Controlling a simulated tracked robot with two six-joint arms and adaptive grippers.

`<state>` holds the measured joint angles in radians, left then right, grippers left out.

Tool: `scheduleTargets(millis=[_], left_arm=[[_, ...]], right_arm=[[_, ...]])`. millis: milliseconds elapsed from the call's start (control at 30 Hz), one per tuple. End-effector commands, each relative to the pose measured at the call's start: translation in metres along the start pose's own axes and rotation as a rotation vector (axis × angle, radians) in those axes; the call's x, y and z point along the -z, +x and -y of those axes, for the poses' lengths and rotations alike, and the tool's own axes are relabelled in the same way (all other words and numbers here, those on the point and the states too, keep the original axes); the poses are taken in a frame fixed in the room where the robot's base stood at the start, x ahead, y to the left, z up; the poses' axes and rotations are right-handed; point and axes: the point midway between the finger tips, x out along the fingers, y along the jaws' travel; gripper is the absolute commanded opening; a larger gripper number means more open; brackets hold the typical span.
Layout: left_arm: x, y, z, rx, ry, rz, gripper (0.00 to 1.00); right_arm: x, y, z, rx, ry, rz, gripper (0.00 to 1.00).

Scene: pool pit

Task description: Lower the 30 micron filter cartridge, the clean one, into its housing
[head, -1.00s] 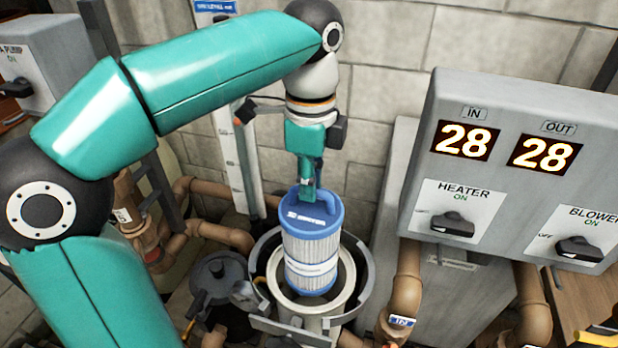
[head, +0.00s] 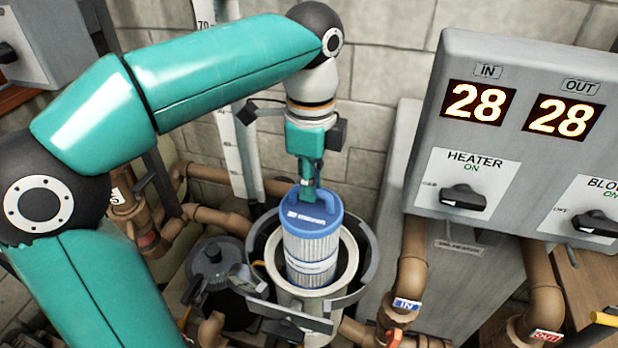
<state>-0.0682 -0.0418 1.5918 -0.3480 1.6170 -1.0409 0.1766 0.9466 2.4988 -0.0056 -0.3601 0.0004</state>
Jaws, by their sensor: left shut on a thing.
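The filter cartridge (head: 310,250) is a white pleated cylinder with a blue top cap and a blue handle. It stands about upright, with its lower end inside the round open mouth of the housing (head: 345,268). The rim hides its bottom. My left gripper (head: 307,189) comes down from above and is shut on the handle of the cartridge. My right gripper is not in view.
A grey control box (head: 520,150) with two displays reading 28 and a heater knob stands to the right. Brown pipes (head: 408,275) run close beside the housing. A dark lidded pot (head: 215,270) stands at its left. A block wall (head: 390,60) is behind.

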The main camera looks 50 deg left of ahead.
Motion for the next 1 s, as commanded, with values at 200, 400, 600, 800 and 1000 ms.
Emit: scheduleTargets(millis=[200, 400, 600, 800, 1000], left_arm=[[0.0, 0.015, 0.0, 0.002, -0.001, -0.001, 0.0], [0.0, 0.026, 0.0, 0.002, -0.001, -0.001, 0.0], [0.0, 0.038, 0.0, 0.001, -0.001, -0.001, 0.0], [0.0, 0.05, 0.0, 0.002, -0.001, -0.001, 0.0], [0.0, 0.061, 0.001, 0.002, -0.001, -0.001, 0.0]], right_arm=[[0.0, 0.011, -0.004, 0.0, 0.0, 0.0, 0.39], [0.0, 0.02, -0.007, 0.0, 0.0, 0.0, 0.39], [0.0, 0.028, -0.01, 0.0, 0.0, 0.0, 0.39], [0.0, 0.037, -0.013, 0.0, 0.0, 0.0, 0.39], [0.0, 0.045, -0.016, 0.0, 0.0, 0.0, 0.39]])
